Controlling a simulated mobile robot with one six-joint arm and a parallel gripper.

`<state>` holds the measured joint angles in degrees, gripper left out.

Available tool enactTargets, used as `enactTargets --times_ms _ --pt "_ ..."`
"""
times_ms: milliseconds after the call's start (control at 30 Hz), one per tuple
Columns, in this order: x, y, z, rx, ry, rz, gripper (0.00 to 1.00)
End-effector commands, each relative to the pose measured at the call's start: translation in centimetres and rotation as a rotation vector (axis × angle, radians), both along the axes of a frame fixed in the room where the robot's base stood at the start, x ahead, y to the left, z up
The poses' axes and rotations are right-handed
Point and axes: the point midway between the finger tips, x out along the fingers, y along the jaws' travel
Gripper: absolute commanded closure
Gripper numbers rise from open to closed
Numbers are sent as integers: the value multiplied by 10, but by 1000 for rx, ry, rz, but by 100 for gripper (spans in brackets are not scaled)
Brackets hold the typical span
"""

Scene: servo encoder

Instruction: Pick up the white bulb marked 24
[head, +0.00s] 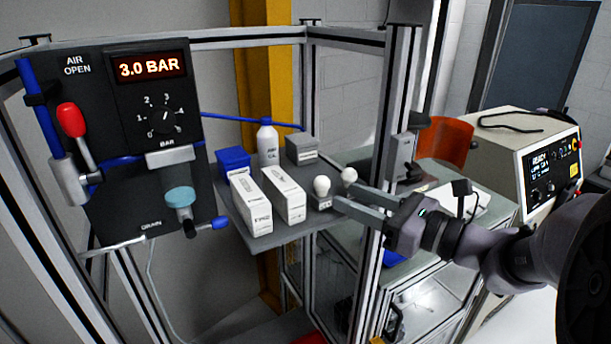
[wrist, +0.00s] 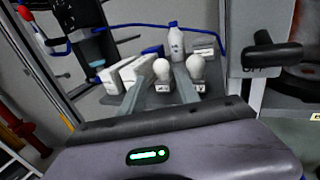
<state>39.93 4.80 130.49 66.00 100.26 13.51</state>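Two white bulbs stand upright in small grey holders at the right end of a grey shelf. The left bulb (head: 321,184) is beside the white boxes; it also shows in the wrist view (wrist: 162,69). The right bulb (head: 349,175) is partly behind my gripper and shows in the wrist view (wrist: 196,68). The holders carry small labels that I cannot read for certain, so I cannot tell which is marked 24. My gripper (head: 347,194) is open and empty. In the wrist view, its fingers (wrist: 157,83) frame the left bulb, and the right finger points between the bulbs.
Two white boxes (head: 252,203) (head: 283,195), a blue bin (head: 233,160), a white bottle (head: 268,144) and a grey box (head: 301,148) share the shelf (head: 248,237). An aluminium post (head: 398,90) rises close to my gripper. A pressure panel (head: 100,130) is at left.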

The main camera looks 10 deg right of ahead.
Motion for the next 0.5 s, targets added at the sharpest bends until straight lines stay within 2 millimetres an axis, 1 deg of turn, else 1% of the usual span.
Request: enactTargets --times_ms 33,167,400,500 --pt "7 7 2 1 1 5 62" --pt "17 15 1 -1 0 2 62" --pt "53 41 2 -1 0 3 62" --pt "58 46 1 -1 0 1 62"
